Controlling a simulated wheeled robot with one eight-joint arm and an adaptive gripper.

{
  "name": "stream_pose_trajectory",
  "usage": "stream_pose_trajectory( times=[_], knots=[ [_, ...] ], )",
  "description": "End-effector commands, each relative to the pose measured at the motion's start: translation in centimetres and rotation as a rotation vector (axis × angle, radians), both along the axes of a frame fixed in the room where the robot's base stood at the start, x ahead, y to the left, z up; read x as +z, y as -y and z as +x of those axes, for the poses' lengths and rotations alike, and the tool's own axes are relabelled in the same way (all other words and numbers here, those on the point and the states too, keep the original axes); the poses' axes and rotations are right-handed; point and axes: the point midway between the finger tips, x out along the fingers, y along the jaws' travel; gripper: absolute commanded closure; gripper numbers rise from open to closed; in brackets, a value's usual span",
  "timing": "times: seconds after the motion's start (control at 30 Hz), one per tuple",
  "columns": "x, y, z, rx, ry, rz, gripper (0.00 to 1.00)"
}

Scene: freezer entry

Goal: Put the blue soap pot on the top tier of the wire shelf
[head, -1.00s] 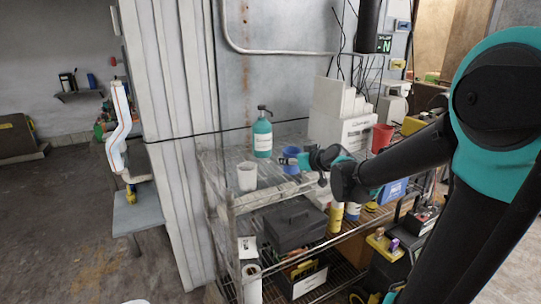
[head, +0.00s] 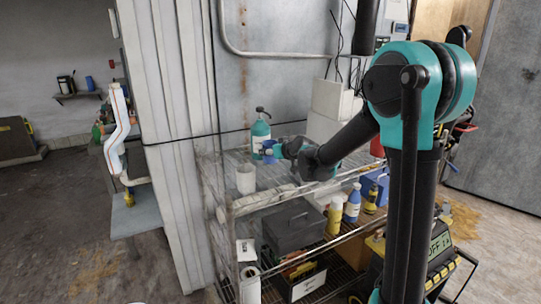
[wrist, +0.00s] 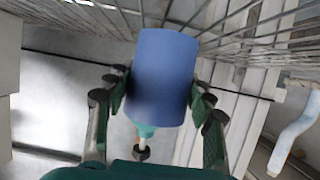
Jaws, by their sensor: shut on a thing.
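The blue soap pot (head: 268,152) is in my gripper (head: 277,149), above the top tier of the wire shelf (head: 222,178). In the head view it is small and partly covered by the gripper, in front of the teal pump bottle. In the wrist view the blue soap pot (wrist: 165,65) fills the middle, with a finger of my gripper (wrist: 162,90) on either side. The wire tier (wrist: 265,28) shows along the top of that view. I cannot tell how large the gap between pot and tier is.
White boxes (head: 328,105) are at the back right. Lower tiers hold a black case (head: 291,224) and yellow and blue bottles (head: 352,203).

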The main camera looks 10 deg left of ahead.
Motion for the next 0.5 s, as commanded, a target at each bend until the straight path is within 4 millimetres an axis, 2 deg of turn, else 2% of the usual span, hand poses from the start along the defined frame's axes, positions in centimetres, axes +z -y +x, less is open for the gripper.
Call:
stream_pose_trajectory(
  times=[0.1,0.47,0.5],
  knots=[
    [-1.4,0.0,0.0,0.000,0.000,0.000,0.79],
    [-1.9,0.0,0.0,0.000,0.000,0.000,0.79],
    [-1.8,0.0,0.0,0.000,0.000,0.000,0.43]
  ],
)
